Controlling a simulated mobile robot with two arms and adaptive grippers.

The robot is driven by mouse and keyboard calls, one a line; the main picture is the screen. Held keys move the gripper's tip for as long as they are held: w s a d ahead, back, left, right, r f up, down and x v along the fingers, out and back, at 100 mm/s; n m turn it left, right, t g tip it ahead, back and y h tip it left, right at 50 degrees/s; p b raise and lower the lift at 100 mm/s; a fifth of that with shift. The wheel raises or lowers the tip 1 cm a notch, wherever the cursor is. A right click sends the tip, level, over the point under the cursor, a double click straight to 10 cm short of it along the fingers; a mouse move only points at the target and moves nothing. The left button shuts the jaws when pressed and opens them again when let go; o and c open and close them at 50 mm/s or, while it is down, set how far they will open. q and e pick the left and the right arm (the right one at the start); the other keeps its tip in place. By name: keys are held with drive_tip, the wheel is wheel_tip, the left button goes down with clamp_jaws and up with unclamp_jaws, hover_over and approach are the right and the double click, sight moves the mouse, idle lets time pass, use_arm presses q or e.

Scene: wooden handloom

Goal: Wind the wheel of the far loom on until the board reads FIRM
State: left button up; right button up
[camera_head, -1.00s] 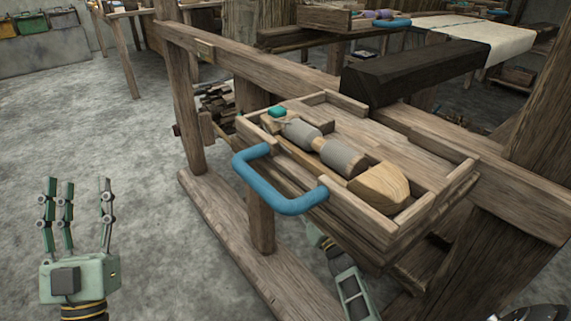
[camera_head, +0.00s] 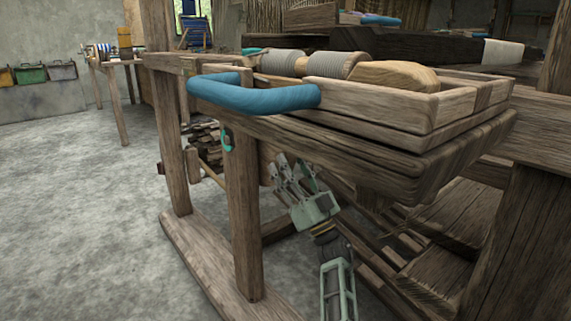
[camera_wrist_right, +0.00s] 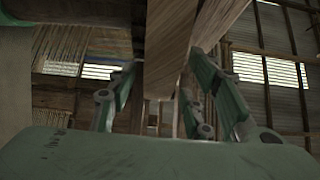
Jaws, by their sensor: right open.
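My right gripper (camera_head: 290,175) is low under the wooden tray in the head view, with its fingers apart and pointing up and left. It is just right of a wooden post and looks empty. In the right wrist view its fingers (camera_wrist_right: 155,95) are spread, with a wooden beam (camera_wrist_right: 170,35) above and between them; I cannot tell whether they touch. Part of another loom, with a blue handle (camera_head: 381,20), shows at the back. I cannot make out a wheel or a board reading. My left gripper is out of view.
The near loom carries a tray (camera_head: 460,105) with grey-wound spools (camera_head: 280,62), a wooden block (camera_head: 390,75) and a blue handle (camera_head: 255,97) jutting left. Its post (camera_head: 243,220) and foot beam (camera_head: 205,265) stand close to my right arm. The floor at left is clear.

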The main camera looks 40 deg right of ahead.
drive_tip(key=shift+b+x, duration=0.35)
drive_tip(key=shift+x, duration=1.05)
clamp_jaws()
